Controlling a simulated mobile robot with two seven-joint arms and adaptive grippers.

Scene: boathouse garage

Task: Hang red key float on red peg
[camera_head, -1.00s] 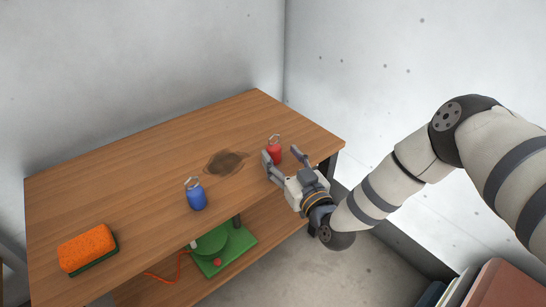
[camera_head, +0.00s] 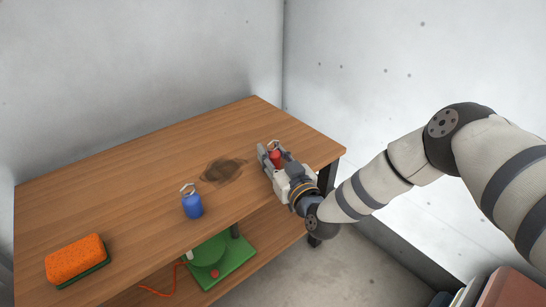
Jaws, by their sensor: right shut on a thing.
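The red key float (camera_head: 275,157) stands upright near the right end of the wooden bench top, with a metal ring on top. My right gripper (camera_head: 274,155) is shut on the red key float, its fingers on either side of it. The float's lower part is hidden by the gripper. My left gripper is not in view. No red peg shows in this view.
A blue key float (camera_head: 192,205) with a ring stands on the wooden bench (camera_head: 130,180). An orange sponge (camera_head: 74,257) lies at the front left. A dark stain (camera_head: 222,171) marks the top. A green object (camera_head: 232,258) sits on the lower shelf. Bare concrete walls stand behind.

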